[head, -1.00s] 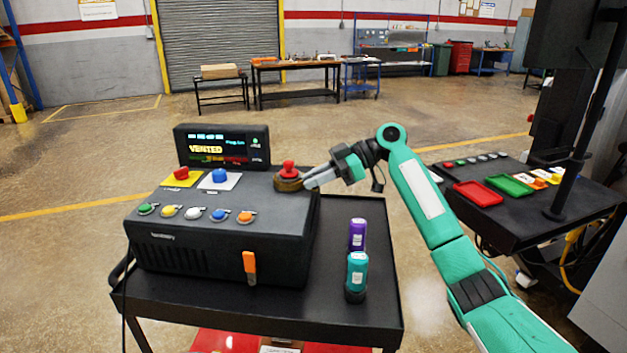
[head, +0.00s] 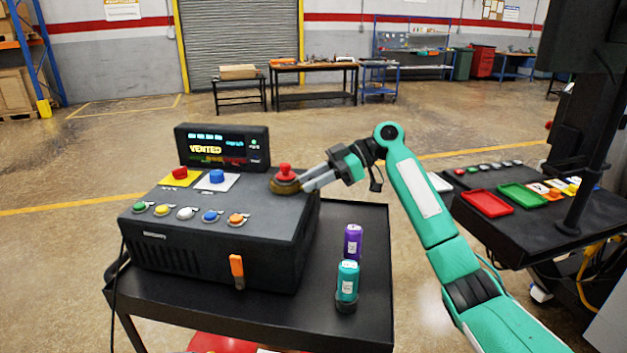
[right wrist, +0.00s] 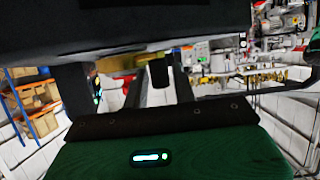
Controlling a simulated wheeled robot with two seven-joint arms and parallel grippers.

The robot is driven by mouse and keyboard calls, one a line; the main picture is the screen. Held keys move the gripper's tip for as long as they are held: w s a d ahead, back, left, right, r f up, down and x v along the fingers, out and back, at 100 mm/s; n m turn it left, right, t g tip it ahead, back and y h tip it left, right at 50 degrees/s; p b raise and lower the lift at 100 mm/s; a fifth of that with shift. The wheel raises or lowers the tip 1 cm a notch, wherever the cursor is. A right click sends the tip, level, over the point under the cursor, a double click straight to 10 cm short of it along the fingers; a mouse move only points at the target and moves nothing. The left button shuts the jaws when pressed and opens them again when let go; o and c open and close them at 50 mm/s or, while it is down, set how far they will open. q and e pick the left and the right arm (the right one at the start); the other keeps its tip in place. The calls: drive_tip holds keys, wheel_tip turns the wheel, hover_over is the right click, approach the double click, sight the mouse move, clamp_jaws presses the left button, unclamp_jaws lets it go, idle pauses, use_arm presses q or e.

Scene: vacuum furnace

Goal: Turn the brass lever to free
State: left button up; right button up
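The brass part (head: 285,187), a round piece under a red knob (head: 285,171), sits at the back right corner of the black console (head: 215,250). I cannot make out the lever's own shape or angle. My right gripper (head: 304,186) reaches it from the right, fingertips at its right side; contact is unclear. In the right wrist view the fingers (right wrist: 158,90) point towards the console's dark underside, with a brass patch (right wrist: 122,62) near their tips. A dark piece shows between them, so their grip is unclear. My left gripper is not in view.
The console's display (head: 222,147) reads VENTED. Red and blue buttons and a row of coloured knobs lie on the left of the console. A purple bottle (head: 353,242) and a teal bottle (head: 347,282) stand on the cart (head: 375,290). A side table (head: 530,230) with trays is at right.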

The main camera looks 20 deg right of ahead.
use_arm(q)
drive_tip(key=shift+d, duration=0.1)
